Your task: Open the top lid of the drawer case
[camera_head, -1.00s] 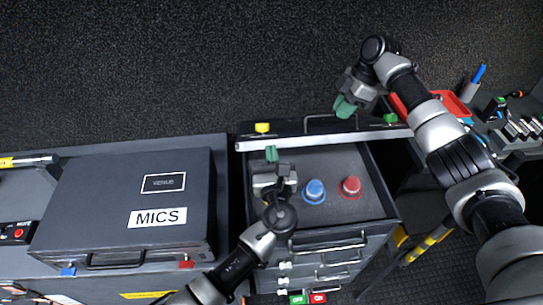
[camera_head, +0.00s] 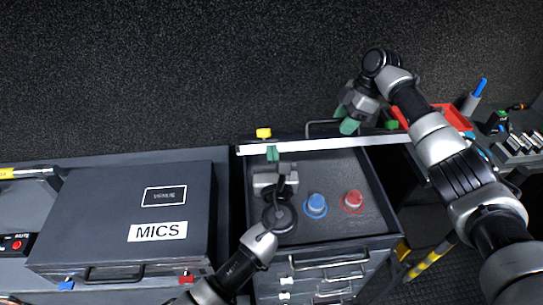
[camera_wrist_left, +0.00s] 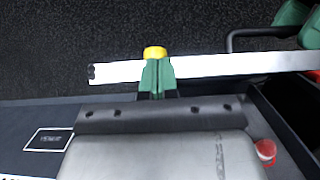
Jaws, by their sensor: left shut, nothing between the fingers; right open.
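The drawer case (camera_head: 388,214) stands in the middle of the head view. Its top lid (camera_head: 300,147) is raised at the back, seen nearly edge-on as a pale strip. Its handle (camera_head: 322,122), yellow latch (camera_head: 263,132) and green latch (camera_head: 392,125) show beyond the strip. My left gripper (camera_head: 272,153) is shut and empty, over the tray near the lid's left part. In the left wrist view its fingertips (camera_wrist_left: 154,75) overlap the strip just before the yellow latch; contact cannot be told. My right gripper (camera_head: 352,122) is open by the lid's handle, with nothing visibly held.
A blue knob (camera_head: 316,204) and a red knob (camera_head: 352,200) are in the open top tray. A dark MICS case (camera_head: 95,215) stands to the left. A red tray (camera_head: 452,112) and a holder with a blue pen (camera_head: 478,90) are at the right.

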